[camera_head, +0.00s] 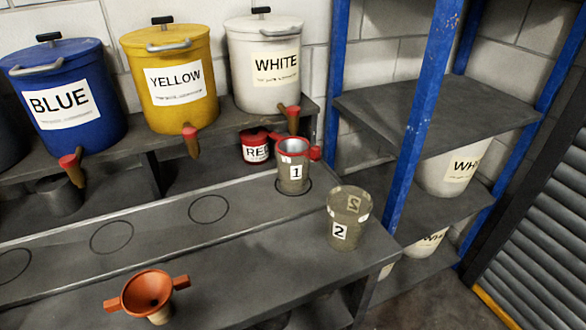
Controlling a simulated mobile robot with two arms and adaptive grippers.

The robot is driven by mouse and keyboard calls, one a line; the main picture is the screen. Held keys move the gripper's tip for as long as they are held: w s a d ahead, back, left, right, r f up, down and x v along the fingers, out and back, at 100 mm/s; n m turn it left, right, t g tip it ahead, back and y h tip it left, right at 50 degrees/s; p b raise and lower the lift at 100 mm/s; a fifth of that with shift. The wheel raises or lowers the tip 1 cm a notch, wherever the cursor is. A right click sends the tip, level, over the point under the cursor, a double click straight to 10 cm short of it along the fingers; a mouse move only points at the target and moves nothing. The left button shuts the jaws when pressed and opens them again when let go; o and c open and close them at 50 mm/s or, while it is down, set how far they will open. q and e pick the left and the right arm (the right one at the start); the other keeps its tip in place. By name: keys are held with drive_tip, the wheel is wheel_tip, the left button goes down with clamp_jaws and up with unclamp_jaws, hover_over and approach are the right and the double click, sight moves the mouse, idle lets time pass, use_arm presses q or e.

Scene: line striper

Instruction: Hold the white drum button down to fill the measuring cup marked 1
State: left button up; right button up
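The white drum (264,92) stands on the upper shelf, labelled WHITE. Its brown spout with a red tip (293,112) sticks out at the lower right front; I cannot make out which part is the button. The measuring cup marked 1 (293,178) stands upright below this spout, in a drawn circle on the bench. Neither of my grippers is in view.
Yellow (178,112) and blue (75,125) drums stand left of the white one. A red can (254,151) sits behind cup 1. Cup 2 (346,232) stands in front right. An orange funnel (148,290) is at the front left. A blue post (424,110) rises at right.

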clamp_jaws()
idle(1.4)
